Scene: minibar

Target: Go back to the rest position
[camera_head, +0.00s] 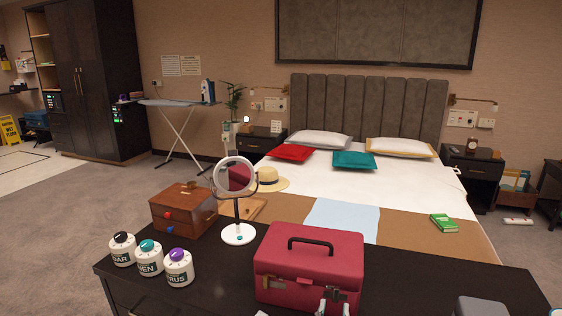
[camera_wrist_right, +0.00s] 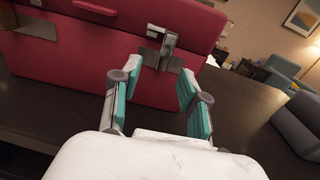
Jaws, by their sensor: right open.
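My right gripper (camera_head: 334,303) shows at the bottom edge of the head view, in front of the red case (camera_head: 308,258). In the right wrist view the same gripper (camera_wrist_right: 157,88) is open, with its teal-padded fingers apart and nothing between them. The red case also shows there (camera_wrist_right: 90,62), with a metal latch (camera_wrist_right: 168,48) just beyond the fingertips. The case is closed and stands on the dark table, its dark handle on top. I cannot tell whether the fingertips touch the case. My left gripper is not in view.
The dark table (camera_head: 408,268) also bears a round mirror (camera_head: 239,234), a wooden box (camera_head: 183,209) and three white canisters with coloured knobs (camera_head: 150,258). A grey object (camera_head: 481,306) is at its front right. The bed (camera_head: 400,192) is behind; carpet (camera_head: 52,235) is clear at left.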

